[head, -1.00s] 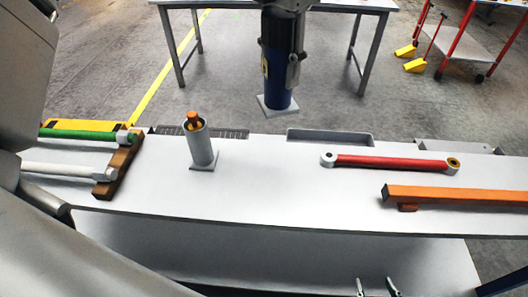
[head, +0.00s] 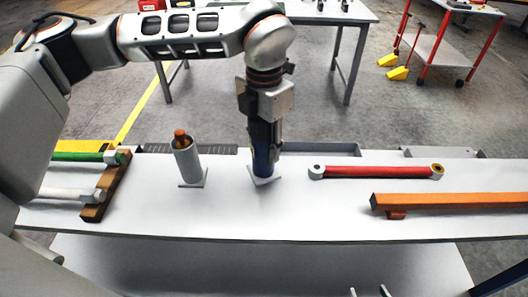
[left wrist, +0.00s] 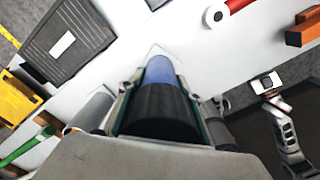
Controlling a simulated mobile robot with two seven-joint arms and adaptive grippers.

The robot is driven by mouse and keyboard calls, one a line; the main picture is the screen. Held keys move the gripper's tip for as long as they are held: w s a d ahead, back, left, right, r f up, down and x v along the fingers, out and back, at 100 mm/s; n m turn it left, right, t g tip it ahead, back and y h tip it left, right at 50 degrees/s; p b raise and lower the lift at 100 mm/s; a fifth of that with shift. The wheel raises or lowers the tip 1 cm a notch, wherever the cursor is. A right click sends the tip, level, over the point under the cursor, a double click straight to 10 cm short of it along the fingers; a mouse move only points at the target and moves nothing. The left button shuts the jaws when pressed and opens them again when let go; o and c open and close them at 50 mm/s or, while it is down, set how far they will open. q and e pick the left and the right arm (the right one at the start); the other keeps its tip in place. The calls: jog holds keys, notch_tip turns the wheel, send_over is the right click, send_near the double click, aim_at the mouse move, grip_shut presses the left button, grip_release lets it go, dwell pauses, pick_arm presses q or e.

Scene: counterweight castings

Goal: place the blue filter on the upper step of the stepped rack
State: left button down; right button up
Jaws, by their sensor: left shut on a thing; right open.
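The blue filter (head: 262,164) is upright in my left gripper (head: 263,140), with its pale square foot at or just above the white table top; I cannot tell whether it touches. In the left wrist view, the filter (left wrist: 160,72) shows a black upper end and blue body between the fingers of my left gripper (left wrist: 160,108). My right gripper (head: 369,291) is open and empty at the bottom edge of the head view, its two fingertips apart, in front of the table. I cannot clearly make out a stepped rack.
On the white table (head: 300,215), a grey cylinder with an orange top (head: 187,162) stands left of the filter. A wooden block (head: 107,188) with green and white bars lies farther left. A red link (head: 375,171) and orange beam (head: 440,201) lie right. A grey tray (head: 320,149) is behind.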

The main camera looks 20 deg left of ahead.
pick_arm(q)
jog(key=shift+f, duration=1.25)
jog(key=c, duration=1.4)
grip_release()
jog(key=shift+f, duration=0.15)
notch_tip(320, 180, up, 12)
jog(key=shift+r+b, duration=0.15)
jog(key=shift+b, duration=0.45)
